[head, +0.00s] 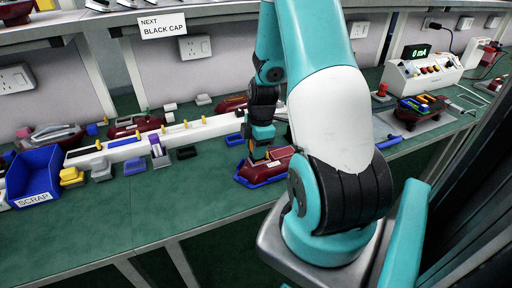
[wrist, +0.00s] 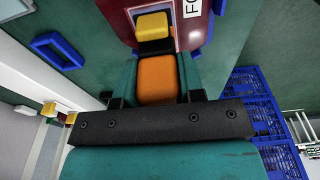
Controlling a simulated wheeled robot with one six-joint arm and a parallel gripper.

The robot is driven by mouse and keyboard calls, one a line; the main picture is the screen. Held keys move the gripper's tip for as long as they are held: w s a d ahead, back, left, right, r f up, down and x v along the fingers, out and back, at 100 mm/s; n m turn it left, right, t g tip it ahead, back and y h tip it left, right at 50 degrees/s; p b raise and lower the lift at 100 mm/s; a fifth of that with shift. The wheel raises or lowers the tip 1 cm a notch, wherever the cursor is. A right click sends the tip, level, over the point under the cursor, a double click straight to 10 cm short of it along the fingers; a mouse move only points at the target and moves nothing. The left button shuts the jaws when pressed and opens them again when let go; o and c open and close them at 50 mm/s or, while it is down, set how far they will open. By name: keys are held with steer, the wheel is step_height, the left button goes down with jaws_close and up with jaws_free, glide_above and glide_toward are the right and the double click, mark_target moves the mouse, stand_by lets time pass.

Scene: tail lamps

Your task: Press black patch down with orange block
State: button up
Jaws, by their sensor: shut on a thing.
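My gripper (head: 258,154) reaches down over a dark red tail lamp (head: 268,167) that sits in a blue holder (head: 262,182) on the green bench. In the wrist view my gripper (wrist: 157,82) is shut on an orange block (wrist: 157,76), with a teal finger on each side. The lamp (wrist: 122,14) lies just past the fingertips. A black patch (wrist: 156,46) shows in the lamp's pale-edged opening, between the block's end and a yellow piece (wrist: 152,24). I cannot tell whether the block touches the patch. In the head view my arm hides part of the lamp.
A white rail (head: 200,131) with yellow pegs and small caps runs along the bench to the left. A blue scrap bin (head: 36,178) stands at far left. A test box (head: 420,74) reading 0 mA and another lamp (head: 415,112) are at right. The front-left bench is clear.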

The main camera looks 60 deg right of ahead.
steer(key=shift+f+b, duration=0.35)
steer(key=shift+f, duration=0.25)
stand_by(1.3)
steer(key=shift+r, duration=0.1)
step_height(320, 180, up, 6)
steer(key=p, duration=0.5)
stand_by(0.5)
steer(key=shift+f+b, duration=1.7)
steer(key=shift+f, duration=0.8)
steer(key=shift+s+f+b, duration=0.1)
steer(key=shift+f+b, duration=0.25)
steer(key=shift+f, duration=0.25)
